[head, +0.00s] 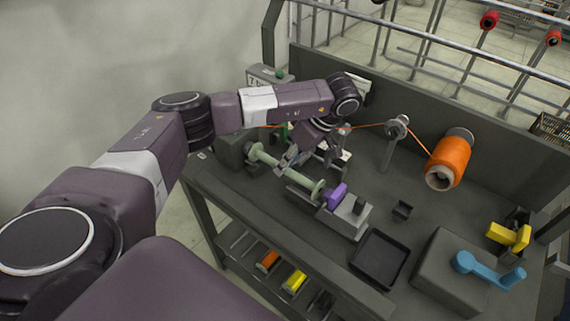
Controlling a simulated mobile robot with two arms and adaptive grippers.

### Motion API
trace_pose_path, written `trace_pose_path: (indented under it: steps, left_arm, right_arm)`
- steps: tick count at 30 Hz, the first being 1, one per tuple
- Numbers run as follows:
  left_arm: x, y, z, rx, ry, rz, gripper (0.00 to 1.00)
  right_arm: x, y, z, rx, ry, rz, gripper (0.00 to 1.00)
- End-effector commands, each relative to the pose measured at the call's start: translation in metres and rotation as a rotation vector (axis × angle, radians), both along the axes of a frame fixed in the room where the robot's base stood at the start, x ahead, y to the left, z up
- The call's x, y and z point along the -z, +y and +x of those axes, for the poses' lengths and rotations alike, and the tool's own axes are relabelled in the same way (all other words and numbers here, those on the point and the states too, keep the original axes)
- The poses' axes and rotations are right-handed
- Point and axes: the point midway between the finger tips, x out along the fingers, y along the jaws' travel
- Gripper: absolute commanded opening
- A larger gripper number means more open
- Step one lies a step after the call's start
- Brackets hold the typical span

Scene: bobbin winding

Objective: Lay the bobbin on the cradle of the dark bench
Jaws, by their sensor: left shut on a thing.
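The pale green bobbin (302,180), a long shaft with a round flange at each end, lies along the front of the dark bench (350,255). It sits between a dark grey block (232,148) on the left and a grey block with a purple part (338,193) on the right. My left gripper (287,163) reaches down from above and is shut on the bobbin's shaft. I cannot tell whether the bobbin still touches the blocks at its ends. The cradle cannot be made out with certainty; a small dark notched holder (402,210) stands right of the blocks. My right gripper is not in view.
An empty black tray (380,258), a blue handle (487,270) and a yellow part (510,236) occupy the right side.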

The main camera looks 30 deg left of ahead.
Motion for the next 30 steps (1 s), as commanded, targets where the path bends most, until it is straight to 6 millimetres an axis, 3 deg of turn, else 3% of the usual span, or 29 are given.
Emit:
trace_pose_path:
  steps: [5, 6, 10, 22, 30]
  left_arm:
    - [0.003, 0.0, 0.0, 0.0, 0.0, 0.0, 0.0]
    - [0.002, 0.0, 0.0, 0.0, 0.0, 0.0, 0.18]
    - [0.002, 0.0, 0.0, 0.0, 0.0, -0.001, 0.32]
    - [-0.005, -0.003, 0.002, 0.0, -0.002, -0.001, 0.32]
    - [-0.053, -0.023, 0.014, 0.002, -0.006, 0.0, 0.32]
  right_arm:
    - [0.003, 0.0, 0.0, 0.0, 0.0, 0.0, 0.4]
    - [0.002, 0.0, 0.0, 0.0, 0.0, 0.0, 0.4]
    - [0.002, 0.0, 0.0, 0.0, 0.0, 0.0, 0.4]
    - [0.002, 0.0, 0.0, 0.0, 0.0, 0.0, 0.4]
    - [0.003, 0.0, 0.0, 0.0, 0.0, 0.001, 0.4]
